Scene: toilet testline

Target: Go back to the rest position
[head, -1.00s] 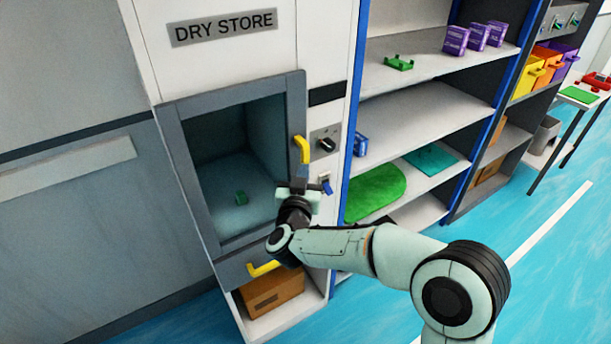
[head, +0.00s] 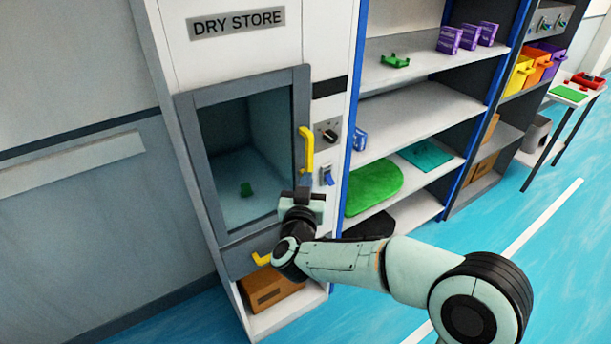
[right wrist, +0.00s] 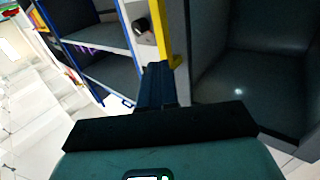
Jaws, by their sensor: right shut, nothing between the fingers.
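My right gripper (head: 305,184) is in front of the dry store cabinet (head: 231,110), just below the lower end of the yellow door handle (head: 307,150). In the right wrist view its fingers (right wrist: 157,75) are together and empty, close to the yellow handle (right wrist: 167,40); I cannot tell whether they touch it. The cabinet door with its dark window frame (head: 194,160) looks closed. A small green part (head: 246,189) lies inside behind the window. My left gripper is not in view.
A switch panel (head: 327,133) is right of the handle. Open shelves (head: 420,96) stand to the right with purple boxes (head: 449,40) and a green mat (head: 373,188). A cardboard box (head: 268,290) sits below the cabinet. The blue floor (head: 560,240) at right is clear.

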